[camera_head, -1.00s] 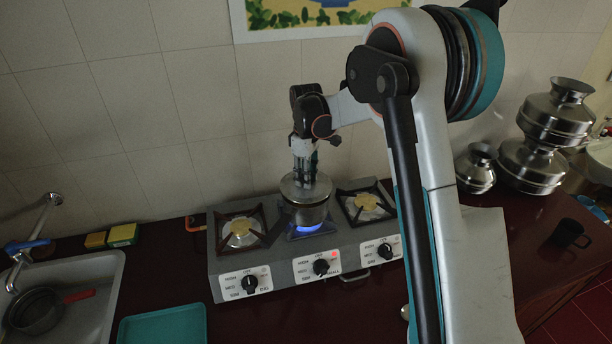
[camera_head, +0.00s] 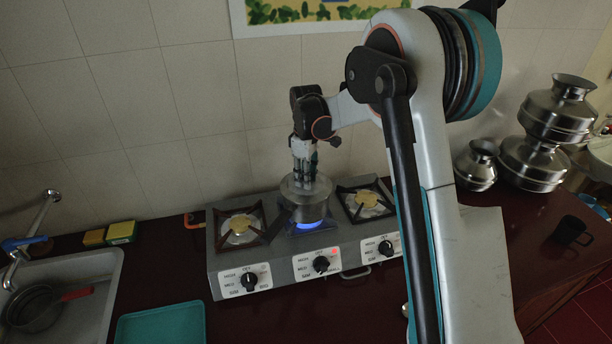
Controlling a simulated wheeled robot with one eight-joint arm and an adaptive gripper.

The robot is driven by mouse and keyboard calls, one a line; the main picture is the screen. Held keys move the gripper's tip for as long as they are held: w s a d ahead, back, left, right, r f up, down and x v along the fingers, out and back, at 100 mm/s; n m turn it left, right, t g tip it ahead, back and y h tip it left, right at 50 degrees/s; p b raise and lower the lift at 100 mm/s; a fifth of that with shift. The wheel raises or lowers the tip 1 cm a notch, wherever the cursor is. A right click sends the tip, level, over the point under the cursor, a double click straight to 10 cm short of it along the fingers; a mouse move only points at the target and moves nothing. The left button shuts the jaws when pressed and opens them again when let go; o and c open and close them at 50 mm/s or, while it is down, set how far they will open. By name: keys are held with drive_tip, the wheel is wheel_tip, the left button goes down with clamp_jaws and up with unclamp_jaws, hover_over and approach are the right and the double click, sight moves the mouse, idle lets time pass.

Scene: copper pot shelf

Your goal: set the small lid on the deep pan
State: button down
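The deep pan (camera_head: 309,213) is a small steel pot standing on the lit middle burner of the stove. The small round metal lid (camera_head: 290,190) is at the pan's mouth, roughly level; whether it rests fully on the rim is too small to tell. My gripper (camera_head: 304,180) points straight down over the middle of the lid, with its fingertips at the lid's top. The lid's knob is hidden by the fingers, so I cannot see whether they are closed on it.
The three-burner stove (camera_head: 288,270) has empty left and right burners. A sink (camera_head: 105,270) with a dark pan (camera_head: 38,310) is at left, near sponges (camera_head: 122,232) and a teal tray (camera_head: 165,325). Steel pots (camera_head: 532,165) and a black mug (camera_head: 570,230) are at right.

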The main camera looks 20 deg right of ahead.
drive_tip(key=shift+f, duration=0.25)
idle(0.5)
drive_tip(key=c, duration=1.2)
unclamp_jaws()
drive_tip(key=shift+r, duration=0.15)
wheel_tip(320, 180, up, 12)
drive_tip(key=shift+f, duration=0.1)
drive_tip(key=shift+s, duration=0.1)
